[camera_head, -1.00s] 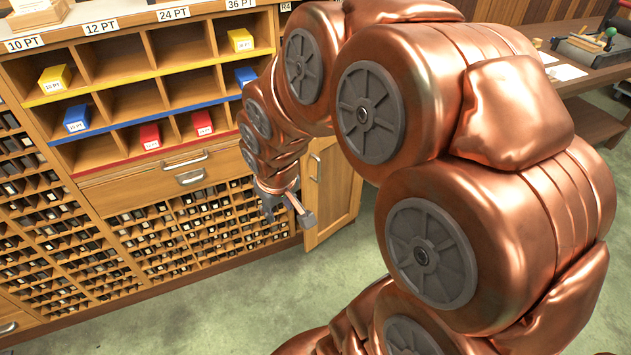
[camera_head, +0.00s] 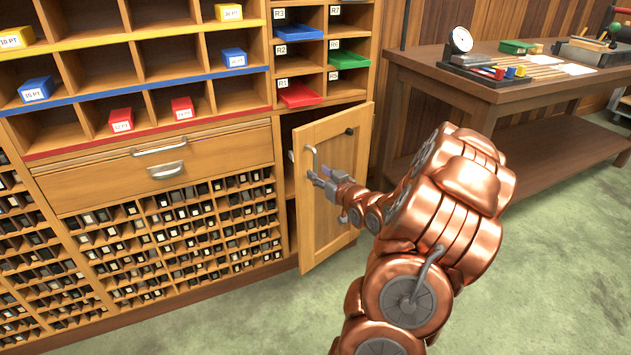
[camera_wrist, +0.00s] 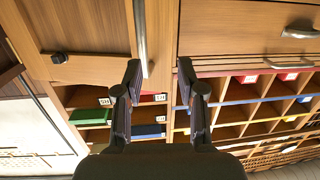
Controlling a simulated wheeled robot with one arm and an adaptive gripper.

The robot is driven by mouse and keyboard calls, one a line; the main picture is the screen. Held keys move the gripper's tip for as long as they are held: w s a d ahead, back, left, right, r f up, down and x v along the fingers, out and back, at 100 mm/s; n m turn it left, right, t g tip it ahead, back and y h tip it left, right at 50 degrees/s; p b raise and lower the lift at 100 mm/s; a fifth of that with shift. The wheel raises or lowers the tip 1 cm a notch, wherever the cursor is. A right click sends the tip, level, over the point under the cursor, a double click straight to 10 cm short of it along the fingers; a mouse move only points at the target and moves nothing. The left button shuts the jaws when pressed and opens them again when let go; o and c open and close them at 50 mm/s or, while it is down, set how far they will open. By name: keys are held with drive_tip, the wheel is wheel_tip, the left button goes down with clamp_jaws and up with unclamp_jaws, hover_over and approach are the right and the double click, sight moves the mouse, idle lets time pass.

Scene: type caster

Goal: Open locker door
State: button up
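The locker door (camera_head: 335,205) is a wooden panel in the lower right of the cabinet. It stands ajar, with its left edge swung out and a dark gap beside it. A metal bar handle (camera_head: 313,160) is near its left edge, and a dark knob (camera_head: 349,131) is at its upper right. My gripper (camera_head: 318,178) is just in front of the door, by the lower part of the handle. In the wrist view my gripper (camera_wrist: 159,68) has its fingers apart, with the handle (camera_wrist: 141,35) close to the left fingertip. Contact cannot be told.
A drawer (camera_head: 160,165) and many small type slots (camera_head: 170,240) are left of the door. Coloured bins such as a red one (camera_head: 300,95) sit in shelves above. A wooden workbench (camera_head: 500,90) stands at the right. Green floor (camera_head: 240,325) in front is clear.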

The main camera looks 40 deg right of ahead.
sight(316, 164)
drive_tip(key=shift+t+h, duration=0.3)
drive_tip(key=shift+t, duration=0.2)
drive_tip(key=shift+w+d+f+b, duration=0.15)
drive_tip(key=shift+w+d+b, duration=0.25)
drive_tip(key=shift+w+d, duration=0.45)
drive_tip(key=shift+w+d+f+b, duration=0.15)
drive_tip(key=shift+w+d+b, duration=0.25)
drive_tip(key=shift+w, duration=0.75)
drive_tip(key=shift+w+d+f+b, duration=0.15)
drive_tip(key=shift+w+d+b, duration=0.2)
drive_tip(key=shift+w+d, duration=0.5)
drive_tip(key=shift+w+a, duration=0.15)
clamp_jaws()
